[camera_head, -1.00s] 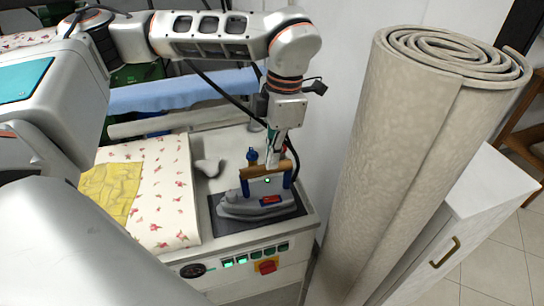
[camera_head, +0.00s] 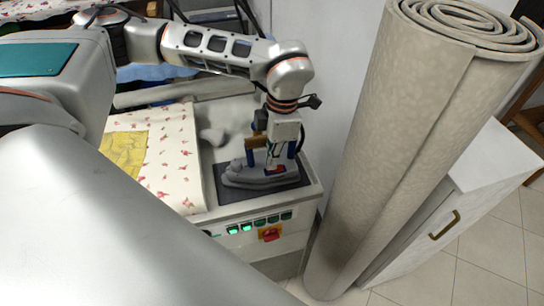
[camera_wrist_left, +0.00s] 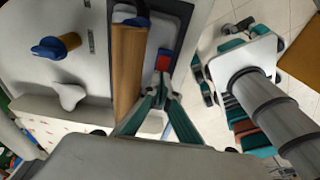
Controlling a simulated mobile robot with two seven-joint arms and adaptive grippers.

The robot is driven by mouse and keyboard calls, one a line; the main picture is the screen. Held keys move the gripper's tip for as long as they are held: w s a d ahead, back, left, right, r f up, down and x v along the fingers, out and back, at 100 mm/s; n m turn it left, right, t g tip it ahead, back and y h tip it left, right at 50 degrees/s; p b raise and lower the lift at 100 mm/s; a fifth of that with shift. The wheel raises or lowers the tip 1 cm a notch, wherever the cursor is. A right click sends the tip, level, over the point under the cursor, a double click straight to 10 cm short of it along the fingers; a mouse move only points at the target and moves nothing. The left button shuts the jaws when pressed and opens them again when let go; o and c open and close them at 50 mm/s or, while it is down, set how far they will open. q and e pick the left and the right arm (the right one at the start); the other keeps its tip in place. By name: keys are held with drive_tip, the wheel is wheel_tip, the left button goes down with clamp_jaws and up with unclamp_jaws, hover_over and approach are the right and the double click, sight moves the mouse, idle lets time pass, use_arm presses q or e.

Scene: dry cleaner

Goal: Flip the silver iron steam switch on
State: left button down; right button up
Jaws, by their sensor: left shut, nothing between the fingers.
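The silver iron (camera_head: 240,181) rests on a dark pad (camera_head: 226,196) on the ironing station. It has a wooden handle (camera_head: 256,141), also in the left wrist view (camera_wrist_left: 127,75), on blue posts. A red and blue rocker switch (camera_wrist_left: 163,60) shows beside the handle in the left wrist view; its red part (camera_head: 279,170) shows in the head view. My left gripper (camera_head: 272,168) points down at the near side of the iron, by the switch. In the left wrist view its teal fingers (camera_wrist_left: 163,88) converge, empty, just short of the switch. I cannot tell whether they touch it.
A tall rolled carpet (camera_head: 385,150) stands to the right, in front of a white cabinet (camera_head: 465,185). A floral cloth-covered board (camera_head: 172,160) is left of the iron. Green lit buttons and a red knob (camera_head: 270,234) are on the station's front. A blue-topped valve (camera_wrist_left: 50,48) sits behind the handle.

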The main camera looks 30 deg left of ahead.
use_arm(q)
drive_tip(key=shift+s+a+f+b, duration=0.1)
drive_tip(key=shift+s+f+b, duration=0.05)
drive_tip(key=shift+f+b, duration=0.3)
drive_tip(key=shift+s, duration=0.1)
drive_tip(key=shift+w+d+r, duration=0.1)
drive_tip(key=shift+w+d, duration=0.15)
drive_tip(key=shift+w, duration=0.05)
drive_tip(key=shift+w+d+r, duration=0.1)
drive_tip(key=shift+w+d, duration=0.2)
drive_tip(key=shift+w, duration=0.15)
